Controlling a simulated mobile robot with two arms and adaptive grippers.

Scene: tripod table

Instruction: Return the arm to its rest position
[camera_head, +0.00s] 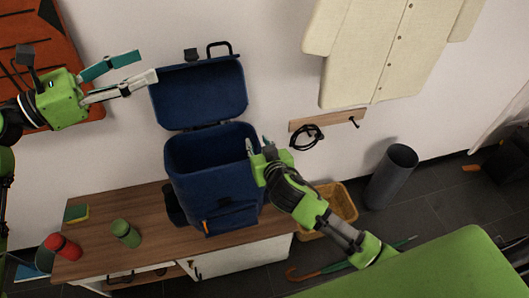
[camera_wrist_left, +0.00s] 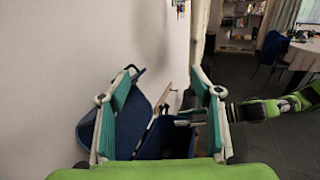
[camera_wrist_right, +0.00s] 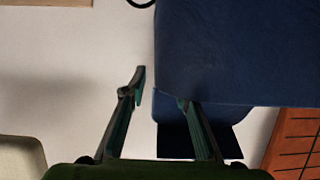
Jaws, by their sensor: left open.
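My left gripper (camera_head: 148,66) is open and empty at the upper left, beside the top-left corner of the backpack's lid. I cannot tell whether a finger touches the lid. Its two spread fingers also show in the left wrist view (camera_wrist_left: 162,88). The blue backpack (camera_head: 211,152) stands upright with its lid (camera_head: 203,95) raised against the wall. My right gripper (camera_head: 258,145) is at the backpack's right rim. In the right wrist view its fingertips (camera_wrist_right: 162,87) are apart, the right one against blue fabric.
A basket (camera_head: 343,203), a grey bin (camera_head: 391,177) and an umbrella (camera_head: 335,268) are at right. A coat (camera_head: 385,45) hangs above.

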